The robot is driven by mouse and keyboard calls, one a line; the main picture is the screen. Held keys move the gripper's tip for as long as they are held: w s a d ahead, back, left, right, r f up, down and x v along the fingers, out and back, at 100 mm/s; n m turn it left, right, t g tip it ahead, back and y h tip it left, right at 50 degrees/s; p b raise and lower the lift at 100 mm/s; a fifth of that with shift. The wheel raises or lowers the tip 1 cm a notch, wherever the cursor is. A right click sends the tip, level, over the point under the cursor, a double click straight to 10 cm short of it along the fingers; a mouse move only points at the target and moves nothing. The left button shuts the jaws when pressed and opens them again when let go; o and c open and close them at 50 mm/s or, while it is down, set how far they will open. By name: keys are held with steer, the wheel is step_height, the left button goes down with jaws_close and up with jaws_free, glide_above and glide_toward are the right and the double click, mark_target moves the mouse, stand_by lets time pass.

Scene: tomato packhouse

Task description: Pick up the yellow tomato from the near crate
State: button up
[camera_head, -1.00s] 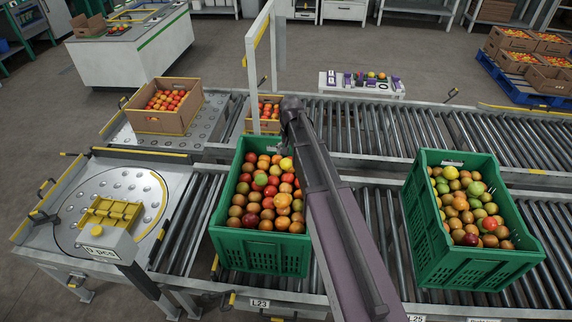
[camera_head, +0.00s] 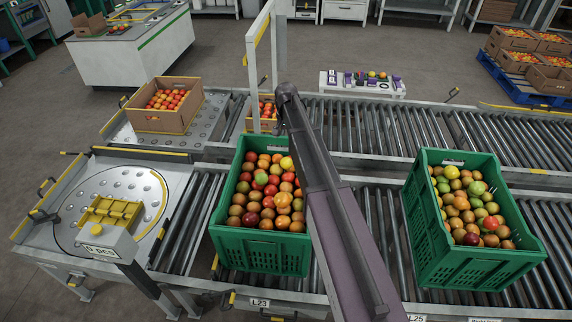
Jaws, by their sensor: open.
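A yellow tomato (camera_head: 287,163) lies at the back right of the left green crate (camera_head: 262,257), among red, orange and brownish tomatoes. It is close to the left side of my arm in the picture. My arm crosses the right side of this crate and hides part of its rim and contents. My gripper does not show; the far end of the arm is a dark joint above the rear conveyor, and what lies beyond it is hidden. A second green crate (camera_head: 478,268) on the right holds mixed tomatoes, with a yellowish one (camera_head: 451,172) near its back.
Both green crates stand on the front roller conveyor (camera_head: 385,225). A cardboard box of tomatoes (camera_head: 165,115) and a smaller box (camera_head: 262,125) stand behind, by a white upright frame (camera_head: 250,70). A yellow tray (camera_head: 110,212) sits at left. Rollers between the crates are clear.

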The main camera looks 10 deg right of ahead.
mark_target(286, 159)
steer(key=shift+f+b, duration=3.9)
steer(key=shift+f, duration=0.15)
steer(key=shift+f, duration=0.1)
steer(key=f+b, duration=0.5)
steer(key=shift+w, duration=0.2)
steer(key=c, duration=0.7)
